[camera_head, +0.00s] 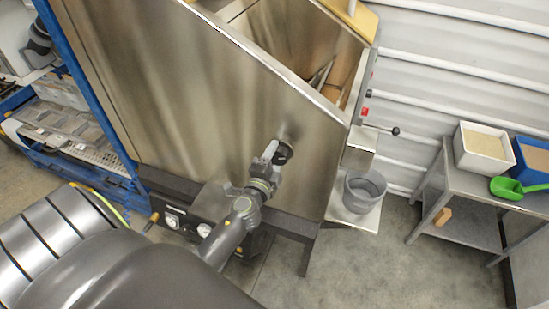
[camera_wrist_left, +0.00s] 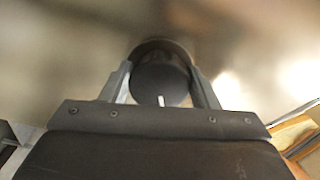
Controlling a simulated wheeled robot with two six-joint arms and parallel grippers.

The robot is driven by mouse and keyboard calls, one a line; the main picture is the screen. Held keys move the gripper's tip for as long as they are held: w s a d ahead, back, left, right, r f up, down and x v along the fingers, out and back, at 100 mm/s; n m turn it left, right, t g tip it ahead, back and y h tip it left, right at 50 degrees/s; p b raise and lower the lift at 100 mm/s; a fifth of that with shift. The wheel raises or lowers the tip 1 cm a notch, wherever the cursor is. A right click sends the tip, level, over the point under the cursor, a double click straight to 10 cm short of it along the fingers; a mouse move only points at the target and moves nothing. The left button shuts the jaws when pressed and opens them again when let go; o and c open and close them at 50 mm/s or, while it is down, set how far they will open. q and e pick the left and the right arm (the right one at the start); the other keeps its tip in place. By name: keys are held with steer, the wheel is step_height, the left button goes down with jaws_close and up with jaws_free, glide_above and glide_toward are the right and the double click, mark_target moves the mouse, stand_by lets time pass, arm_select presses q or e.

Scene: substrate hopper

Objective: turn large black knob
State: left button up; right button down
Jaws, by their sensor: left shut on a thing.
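The large black knob (camera_head: 283,152) sits on the slanted front wall of the steel hopper (camera_head: 190,90). My left gripper (camera_head: 273,152) is at the knob, its fingers reaching to it from the left. In the left wrist view the round black knob (camera_wrist_left: 160,75) lies between the two grey fingers (camera_wrist_left: 161,98), one on each side. The gripper is shut on it. A short white mark shows at the lower edge of the knob's face. My right gripper is not in view.
A lever with a dark ball end (camera_head: 395,131) sticks out right of the hopper, above a grey bucket (camera_head: 364,190). A steel table (camera_head: 470,190) with white (camera_head: 484,150) and blue bins and a green scoop (camera_head: 506,187) stands at the right. A blue rack (camera_head: 75,75) is at the left.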

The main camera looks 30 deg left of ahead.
arm_select(q)
steer(key=m, duration=0.5)
steer(key=shift+r+m+p, duration=0.1)
steer(key=shift+m+p, duration=0.2)
steer(key=m, duration=0.5)
steer(key=shift+d+r+p, duration=0.1)
steer(key=shift+p, duration=0.25)
steer(key=o, duration=1)
steer(key=b+v, duration=0.4)
steer(key=v, duration=1.3)
steer(key=shift+s+d+b, duration=0.15)
steer(key=shift+s+b, duration=0.05)
steer(key=shift+b, duration=0.1)
